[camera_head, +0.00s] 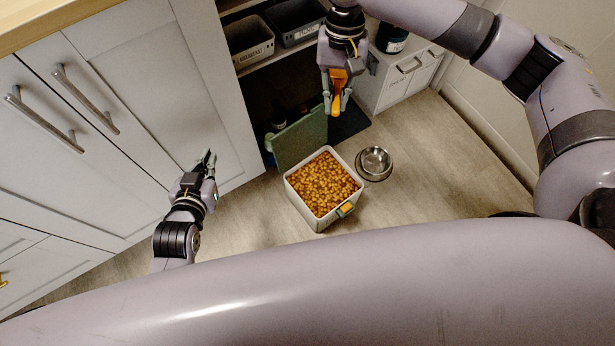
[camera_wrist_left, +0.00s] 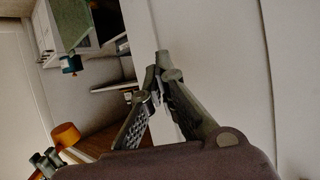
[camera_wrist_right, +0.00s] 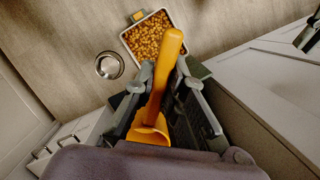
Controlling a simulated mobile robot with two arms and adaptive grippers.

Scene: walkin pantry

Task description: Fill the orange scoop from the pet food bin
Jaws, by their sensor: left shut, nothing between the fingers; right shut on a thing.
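The pet food bin (camera_head: 308,217) is a white box on the floor, full of brown kibble (camera_head: 322,183), with its green lid (camera_head: 302,139) swung open at the back. It also shows in the right wrist view (camera_wrist_right: 129,40). My right gripper (camera_head: 337,108) is shut on the orange scoop (camera_head: 338,80) and holds it in the air beyond the bin, near the shelf unit. In the right wrist view the scoop (camera_wrist_right: 170,70) lies between the fingers, its handle pointing toward the bin. My left gripper (camera_head: 209,157) is shut and empty in front of the cabinet doors, left of the bin.
A metal bowl (camera_head: 374,163) stands on the floor just right of the bin. White cabinet doors (camera_head: 135,90) are at the left. Shelves with labelled grey baskets (camera_head: 250,40) and a white drawer unit (camera_head: 405,75) are at the back. The floor at the right (camera_head: 450,170) is clear.

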